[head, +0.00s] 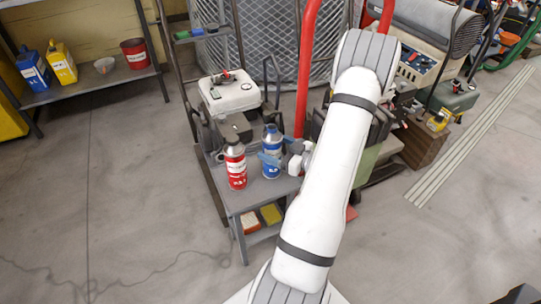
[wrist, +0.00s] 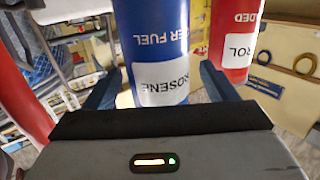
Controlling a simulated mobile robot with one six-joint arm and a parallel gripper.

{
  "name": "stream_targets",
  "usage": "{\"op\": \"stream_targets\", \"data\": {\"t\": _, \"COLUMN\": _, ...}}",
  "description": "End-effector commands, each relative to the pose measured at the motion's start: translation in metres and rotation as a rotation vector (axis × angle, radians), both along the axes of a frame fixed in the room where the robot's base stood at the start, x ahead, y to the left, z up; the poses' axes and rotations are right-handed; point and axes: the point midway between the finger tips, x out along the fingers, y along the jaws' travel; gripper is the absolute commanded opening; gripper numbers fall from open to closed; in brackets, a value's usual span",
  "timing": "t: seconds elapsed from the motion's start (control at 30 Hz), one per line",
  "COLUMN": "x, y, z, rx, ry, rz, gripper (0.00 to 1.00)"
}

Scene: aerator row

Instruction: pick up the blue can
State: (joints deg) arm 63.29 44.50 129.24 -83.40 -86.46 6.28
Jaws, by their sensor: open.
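The blue can (head: 271,168) stands upright on a small grey cart, partly hidden by my gripper (head: 277,149) in the head view. In the wrist view the blue can (wrist: 160,35) appears upside down, with a white label reading in part "ROSENE". My gripper (wrist: 160,80) is open, with one finger on each side of the blue can. The can's lower label lies near the palm. I cannot tell whether either finger touches it. A red can (head: 235,168) stands just left of the blue can in the head view; it also shows right of it in the wrist view (wrist: 234,35).
A red post (head: 305,70) rises close behind my gripper. A shelf (head: 95,80) with jugs is at the left. The floor at the front left is clear.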

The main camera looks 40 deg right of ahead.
Motion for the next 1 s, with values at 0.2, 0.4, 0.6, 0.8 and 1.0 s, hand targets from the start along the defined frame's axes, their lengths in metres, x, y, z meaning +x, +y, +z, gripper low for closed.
{"op": "stream_targets", "data": {"t": 0.2, "x": 0.026, "y": 0.009, "z": -0.003, "rx": -0.001, "ry": 0.001, "rz": 0.003, "gripper": 0.79}}
{"op": "stream_targets", "data": {"t": 0.4, "x": 0.029, "y": 0.01, "z": -0.002, "rx": -0.001, "ry": 0.001, "rz": 0.003, "gripper": 0.79}}
{"op": "stream_targets", "data": {"t": 0.6, "x": 0.029, "y": 0.01, "z": -0.002, "rx": -0.001, "ry": 0.001, "rz": 0.003, "gripper": 0.67}}
{"op": "stream_targets", "data": {"t": 0.8, "x": 0.029, "y": 0.01, "z": -0.002, "rx": -0.001, "ry": 0.001, "rz": 0.004, "gripper": 0.51}}
{"op": "stream_targets", "data": {"t": 1.0, "x": 0.029, "y": 0.01, "z": -0.002, "rx": -0.001, "ry": 0.001, "rz": 0.004, "gripper": 0.35}}
